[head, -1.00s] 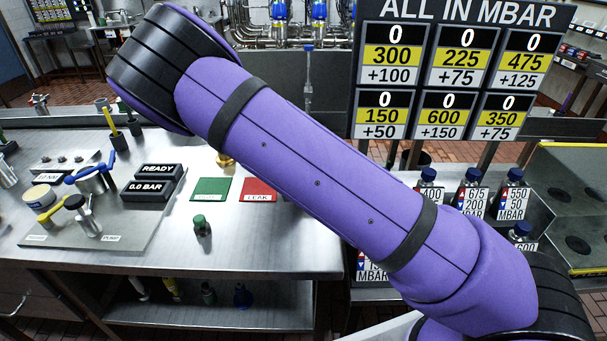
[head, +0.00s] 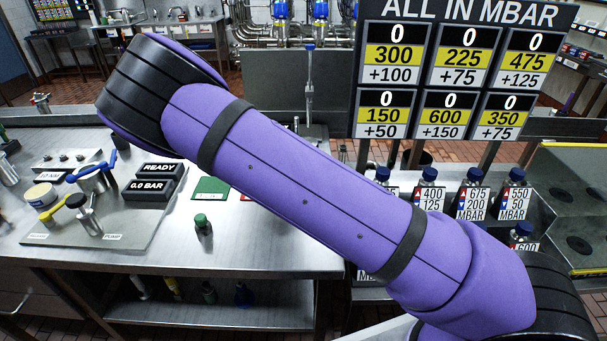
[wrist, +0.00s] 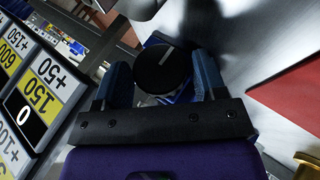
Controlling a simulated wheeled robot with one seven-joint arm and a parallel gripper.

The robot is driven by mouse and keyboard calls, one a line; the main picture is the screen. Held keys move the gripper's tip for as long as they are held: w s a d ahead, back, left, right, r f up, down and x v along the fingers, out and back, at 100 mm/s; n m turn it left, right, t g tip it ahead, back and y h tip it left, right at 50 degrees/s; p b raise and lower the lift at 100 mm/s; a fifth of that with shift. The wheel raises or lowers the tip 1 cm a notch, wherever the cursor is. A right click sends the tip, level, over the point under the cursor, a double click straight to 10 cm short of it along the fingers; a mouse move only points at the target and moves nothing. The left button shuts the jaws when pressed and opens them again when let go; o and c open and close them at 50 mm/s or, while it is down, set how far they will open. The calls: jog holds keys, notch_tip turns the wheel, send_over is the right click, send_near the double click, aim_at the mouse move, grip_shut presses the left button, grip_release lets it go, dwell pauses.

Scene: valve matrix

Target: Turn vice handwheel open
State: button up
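In the wrist view a black round wheel (wrist: 162,68) with a pale line across its face sits on a blue body (wrist: 150,41); I take it for the vice handwheel. My gripper (wrist: 163,72) has its two blue fingers spread, one on each side of the wheel. The fingers look very close to its rim; I cannot tell whether they touch it. In the head view my purple arm hides the vice and my gripper.
The steel bench (head: 250,250) carries a valve panel (head: 140,225), READY and 0.0 BAR displays (head: 155,180), a green plate (head: 211,188) and a green-capped bottle (head: 203,226). An MBAR board (head: 455,75) and several blue-capped bottles (head: 475,192) stand right. A red plate (wrist: 292,88) lies near my gripper.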

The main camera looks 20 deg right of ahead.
jog(key=shift+a+r, duration=0.1)
jog(key=v, duration=1)
jog(key=shift+a+r, duration=0.15)
jog(key=shift+r, duration=0.05)
jog(key=s+d+r+g+y, duration=0.1)
jog(key=s+d+r+y, duration=0.4)
jog(key=s+r, duration=0.4)
jog(key=s+d+r+y, duration=0.3)
jog(key=s+d+r, duration=0.35)
jog(key=r, duration=0.35)
jog(key=s+d+r+n+t, duration=0.1)
jog(key=s+r, duration=0.3)
jog(key=s, duration=0.6)
jog(key=s+d+r+n+t, duration=0.1)
jog(key=s+r, duration=0.4)
jog(key=s, duration=0.5)
jog(key=shift+d+r+t+y, duration=0.35)
jog(key=shift+d+t, duration=0.55)
jog(key=shift+d, duration=0.15)
